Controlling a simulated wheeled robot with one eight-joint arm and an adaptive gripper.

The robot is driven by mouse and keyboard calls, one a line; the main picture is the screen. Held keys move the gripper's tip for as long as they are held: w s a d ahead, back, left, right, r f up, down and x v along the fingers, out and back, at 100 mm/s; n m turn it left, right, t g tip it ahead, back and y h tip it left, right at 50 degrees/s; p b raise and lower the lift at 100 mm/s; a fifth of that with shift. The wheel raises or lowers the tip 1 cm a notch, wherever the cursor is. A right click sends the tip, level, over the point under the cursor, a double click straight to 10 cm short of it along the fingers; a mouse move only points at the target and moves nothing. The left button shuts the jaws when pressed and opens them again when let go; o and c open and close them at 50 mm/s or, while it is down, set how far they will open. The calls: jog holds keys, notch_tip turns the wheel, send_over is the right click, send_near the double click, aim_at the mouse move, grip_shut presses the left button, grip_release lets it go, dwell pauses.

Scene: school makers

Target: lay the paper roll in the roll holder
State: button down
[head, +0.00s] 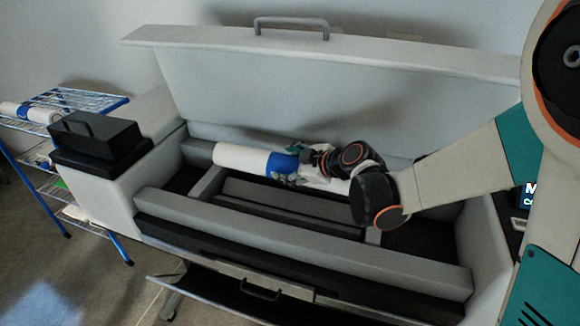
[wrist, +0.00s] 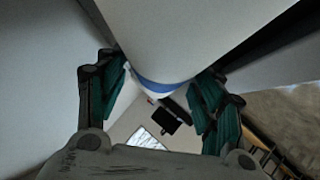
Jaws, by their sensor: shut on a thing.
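The paper roll (head: 240,159) is white with a blue band and lies roughly level inside the open printer, along its back. My gripper (head: 297,168) is shut on the roll around the blue band. The wrist view shows the white roll (wrist: 190,40) across the top, with a green finger of my gripper (wrist: 158,88) on each side of it. The roll holder (head: 205,186) is the grey recess of the printer below and around the roll. My gripper and arm hide the roll's right part, and I cannot tell whether the roll touches the holder.
The printer's raised lid (head: 330,85) with a grey handle stands behind the roll. The grey front wall (head: 290,235) borders the recess. A blue wire rack (head: 85,100) with another roll (head: 30,112) stands at left. A black box (head: 97,138) sits on the printer's left end.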

jog(key=shift+f, duration=0.1)
jog(key=shift+f+b, duration=3.95)
jog(key=shift+f, duration=1.1)
jog(key=shift+c, duration=1.8)
grip_release()
jog(key=v, duration=1.2)
jog(key=s+d+m+g+h, duration=0.1)
jog(key=s+d+m+h, duration=0.3)
jog(key=s+m, duration=0.3)
jog(key=s+d+r+m+h, duration=0.1)
jog(key=s+d+m+h, duration=0.3)
jog(key=s, duration=1)
jog(key=d+m, duration=0.3)
jog(key=m, duration=0.1)
jog(key=shift+d+m+g, duration=0.2)
jog(key=shift+m+g, duration=0.1)
jog(key=shift+g, duration=0.1)
